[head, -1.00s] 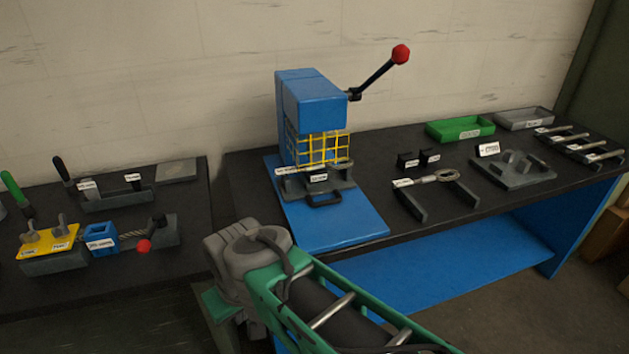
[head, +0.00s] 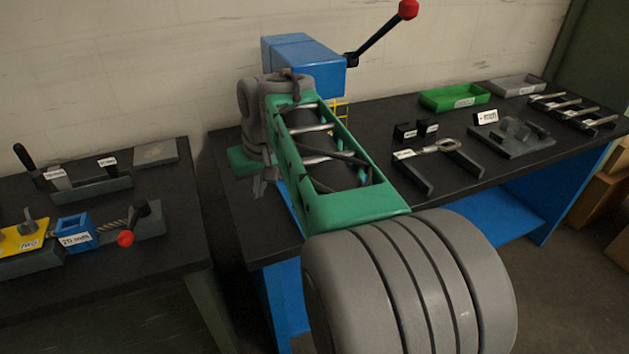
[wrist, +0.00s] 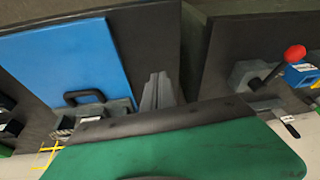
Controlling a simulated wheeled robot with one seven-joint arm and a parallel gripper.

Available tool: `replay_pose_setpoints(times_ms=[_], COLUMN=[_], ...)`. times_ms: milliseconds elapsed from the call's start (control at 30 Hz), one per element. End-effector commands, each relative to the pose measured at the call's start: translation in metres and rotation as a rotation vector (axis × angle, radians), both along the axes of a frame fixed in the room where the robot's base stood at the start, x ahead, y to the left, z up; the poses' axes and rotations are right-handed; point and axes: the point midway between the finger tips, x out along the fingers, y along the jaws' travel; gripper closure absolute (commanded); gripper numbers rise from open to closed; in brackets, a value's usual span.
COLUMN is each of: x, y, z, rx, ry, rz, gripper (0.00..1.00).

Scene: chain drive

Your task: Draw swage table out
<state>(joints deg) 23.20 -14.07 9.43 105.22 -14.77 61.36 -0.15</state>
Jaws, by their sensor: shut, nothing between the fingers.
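The swage table is the dark grey slide with a black loop handle (wrist: 85,97), on the blue base plate (wrist: 62,55) of the press (head: 305,65). In the head view my arm hides the table and its handle. My gripper (wrist: 159,78) is shut and empty in the wrist view. Its grey fingers are to the right of the handle and apart from it, over the black bench beside the blue plate. In the head view my gripper (head: 260,188) is at the left of the press, pointing down.
The press lever with a red knob (head: 408,9) rises at the back. A yellow guard (wrist: 47,155) is near the table. Right on the bench are a green tray (head: 455,96), a grey tray (head: 517,86) and fixtures. A second bench (head: 180,190) stands left across a gap.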

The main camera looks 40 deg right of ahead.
Motion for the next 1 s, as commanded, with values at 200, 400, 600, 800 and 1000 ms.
replay_pose_setpoints(times_ms=[200,400,600,800,1000], x=[0.027,0.023,0.024,0.028,0.041], y=[-0.160,-0.198,-0.197,-0.197,-0.201], z=[0.000,0.007,0.008,-0.007,-0.045], rx=[-0.033,-0.052,-0.051,-0.050,-0.049], ry=[-0.017,-0.019,-0.021,-0.019,-0.018], rz=[-0.119,-0.139,-0.137,-0.137,-0.136], gripper=[1.00,1.00,1.00,1.00,1.00])
